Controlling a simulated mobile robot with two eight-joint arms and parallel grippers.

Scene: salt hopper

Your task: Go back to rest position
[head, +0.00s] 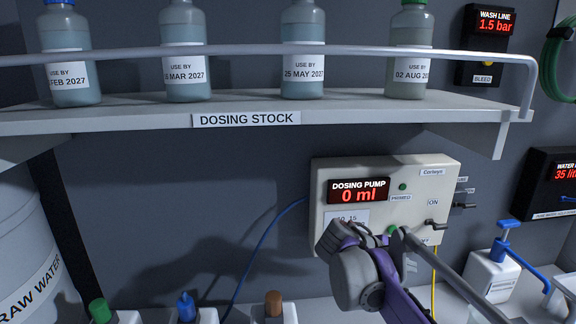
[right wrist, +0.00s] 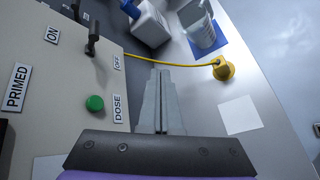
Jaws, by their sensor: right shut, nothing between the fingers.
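My right gripper (right wrist: 165,95) is shut and empty in the right wrist view, its two grey fingers pressed together. It is beside the dosing pump's front panel (right wrist: 60,95), with the green DOSE button (right wrist: 95,103) to the left of the fingers and apart from them. In the head view my right arm, grey and purple, covers the lower part of the dosing pump (head: 328,185). The pump's display (head: 358,191) reads 0 ml. My left gripper is not in view.
A shelf (head: 130,118) labelled DOSING STOCK holds several dated bottles above. A raw water tank (head: 25,245) stands at the left. Bottles, including a white one with a blue pump top (head: 490,272), stand on the counter below. A yellow cable (right wrist: 180,64) runs to a yellow plug.

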